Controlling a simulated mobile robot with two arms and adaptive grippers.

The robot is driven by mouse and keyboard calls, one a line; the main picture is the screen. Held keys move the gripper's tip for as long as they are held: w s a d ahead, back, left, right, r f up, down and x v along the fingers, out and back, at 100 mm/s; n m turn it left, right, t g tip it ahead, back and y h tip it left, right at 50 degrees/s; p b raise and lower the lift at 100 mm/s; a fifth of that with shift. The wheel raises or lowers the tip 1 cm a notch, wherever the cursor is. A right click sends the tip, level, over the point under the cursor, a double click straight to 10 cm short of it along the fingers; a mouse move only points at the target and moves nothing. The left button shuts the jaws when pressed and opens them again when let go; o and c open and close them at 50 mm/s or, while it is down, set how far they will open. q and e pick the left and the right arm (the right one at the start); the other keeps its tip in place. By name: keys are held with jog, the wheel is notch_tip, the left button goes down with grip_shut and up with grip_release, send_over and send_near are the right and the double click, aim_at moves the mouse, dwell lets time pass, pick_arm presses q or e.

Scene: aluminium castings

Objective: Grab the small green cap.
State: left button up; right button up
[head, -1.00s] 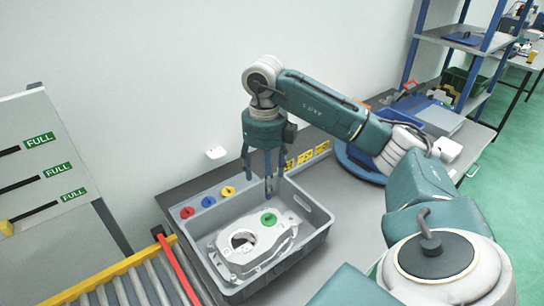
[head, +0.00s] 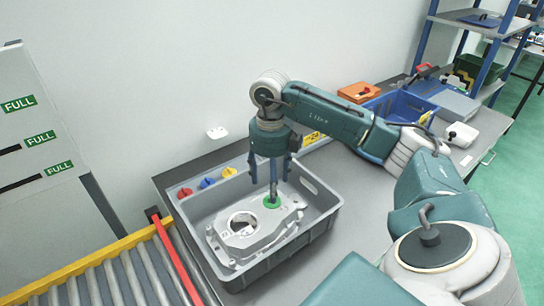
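The small green cap (head: 272,203) sits on top of the light grey aluminium casting (head: 262,233), near its back right part. The casting lies in a grey crate (head: 321,216) on the table. My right gripper (head: 271,184) comes down from above with its fingers pointing down and spread apart. It is empty. One finger's tip overlaps the cap in the picture; I cannot tell whether it touches. My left gripper is out of view.
Red (head: 184,193), blue (head: 207,183) and yellow (head: 229,173) caps stand in a row along the crate's back left side. A roller conveyor (head: 120,277) with a red bar is at the lower left. A blue bin (head: 404,106) and an orange box (head: 359,93) stand behind my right arm.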

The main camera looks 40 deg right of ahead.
jog(key=shift+f, duration=0.8)
jog(key=shift+d+f+p, duration=0.15)
jog(key=shift+f+p, duration=0.2)
jog(key=shift+p, duration=0.05)
notch_tip(320, 180, down, 4)
jog(key=shift+d+r+p, duration=0.15)
jog(key=shift+r+p, duration=0.1)
jog(key=shift+p, duration=0.7)
jog(key=shift+f, duration=0.5)
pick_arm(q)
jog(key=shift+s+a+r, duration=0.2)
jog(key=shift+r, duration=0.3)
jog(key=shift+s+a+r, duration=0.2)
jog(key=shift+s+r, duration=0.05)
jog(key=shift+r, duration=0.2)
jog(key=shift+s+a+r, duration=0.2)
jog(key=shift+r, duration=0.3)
pick_arm(e)
jog(key=shift+s, duration=0.15)
jog(key=c, duration=0.7)
